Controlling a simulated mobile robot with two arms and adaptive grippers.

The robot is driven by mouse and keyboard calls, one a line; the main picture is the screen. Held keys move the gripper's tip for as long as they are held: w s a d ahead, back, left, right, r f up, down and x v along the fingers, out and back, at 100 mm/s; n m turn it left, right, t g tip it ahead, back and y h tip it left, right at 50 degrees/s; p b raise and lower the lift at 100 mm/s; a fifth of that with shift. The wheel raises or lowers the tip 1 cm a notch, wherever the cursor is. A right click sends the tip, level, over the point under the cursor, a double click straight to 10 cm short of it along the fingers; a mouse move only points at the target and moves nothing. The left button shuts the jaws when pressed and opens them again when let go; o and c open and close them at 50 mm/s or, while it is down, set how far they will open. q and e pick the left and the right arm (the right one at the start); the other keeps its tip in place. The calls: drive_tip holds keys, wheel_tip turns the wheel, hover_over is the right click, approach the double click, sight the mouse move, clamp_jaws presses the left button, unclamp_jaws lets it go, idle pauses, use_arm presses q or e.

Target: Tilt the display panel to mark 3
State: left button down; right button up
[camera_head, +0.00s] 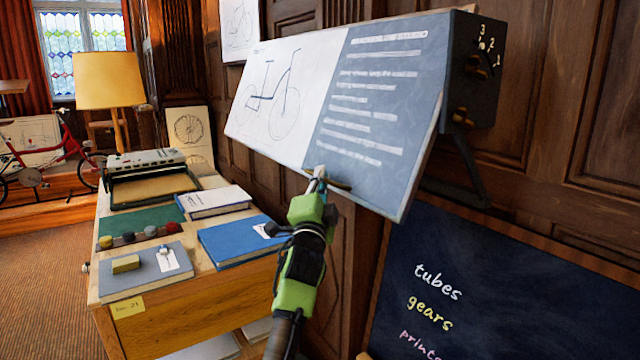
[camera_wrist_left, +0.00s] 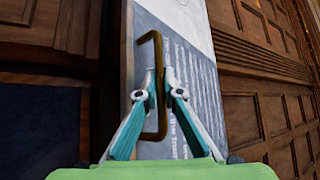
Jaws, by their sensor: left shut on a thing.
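The display panel (camera_head: 372,90) is a tilted board on the wooden wall, with a bicycle drawing on its white left part and lines of text on its blue-grey right part. Its dark side plate (camera_head: 470,80) carries marks 1, 2 and 3 and a brass pointer or knob. I cannot tell clearly which mark it stands at. My left gripper (camera_head: 318,180) is at the panel's lower edge, shut on the brass handle (camera_head: 338,184). In the left wrist view the fingers (camera_wrist_left: 160,92) close around the handle's bar (camera_wrist_left: 160,50). My right gripper is not in view.
A chalkboard (camera_head: 500,290) leans below the panel at right. Carpeted floor (camera_head: 45,270) is clear at far left.

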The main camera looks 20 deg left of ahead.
use_arm(q)
drive_tip(key=shift+w+d+f, duration=0.3)
drive_tip(key=shift+f, duration=0.25)
drive_tip(key=c, duration=2.4)
unclamp_jaws()
drive_tip(key=shift+w+r, duration=0.1)
drive_tip(key=shift+c, duration=0.2)
drive_tip(key=v, duration=1.2)
